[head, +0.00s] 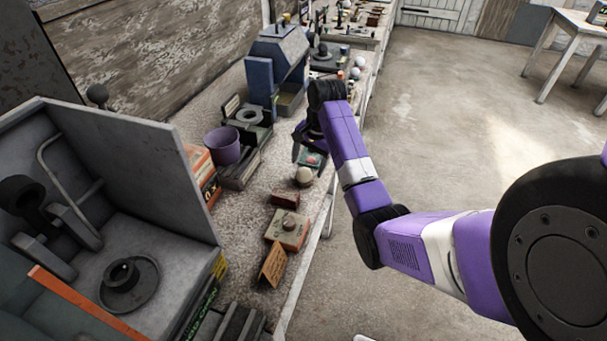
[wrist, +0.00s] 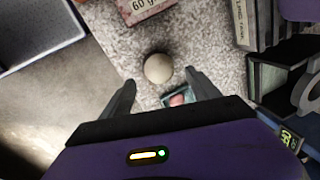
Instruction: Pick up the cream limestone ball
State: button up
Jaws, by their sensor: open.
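The cream limestone ball (head: 304,177) sits on the speckled bench top, near its right edge in the head view. In the wrist view the ball (wrist: 158,68) lies between and slightly beyond the two fingertips. My gripper (head: 306,146) is open and empty, just behind and above the ball in the head view. In the wrist view its fingers (wrist: 160,80) stand apart on either side, with no contact visible. My wrist and a finger overlap in the head view, so part of the gripper is hidden there.
A small green dish (wrist: 178,97) with a reddish thing lies close to the ball. A purple bucket (head: 222,146) and trays stand to the left. Boxes (head: 287,229) lie on the near side. Pale balls (head: 355,72) sit farther along. Open floor lies right of the bench.

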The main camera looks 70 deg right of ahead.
aim_at(306, 170)
jog(key=shift+w+a+f, duration=0.1)
jog(key=shift+w+f, duration=0.1)
jog(key=shift+f, duration=0.75)
jog(key=shift+w+a+f, duration=0.1)
jog(key=shift+w+f, duration=0.1)
jog(key=shift+f, duration=0.75)
grip_shut()
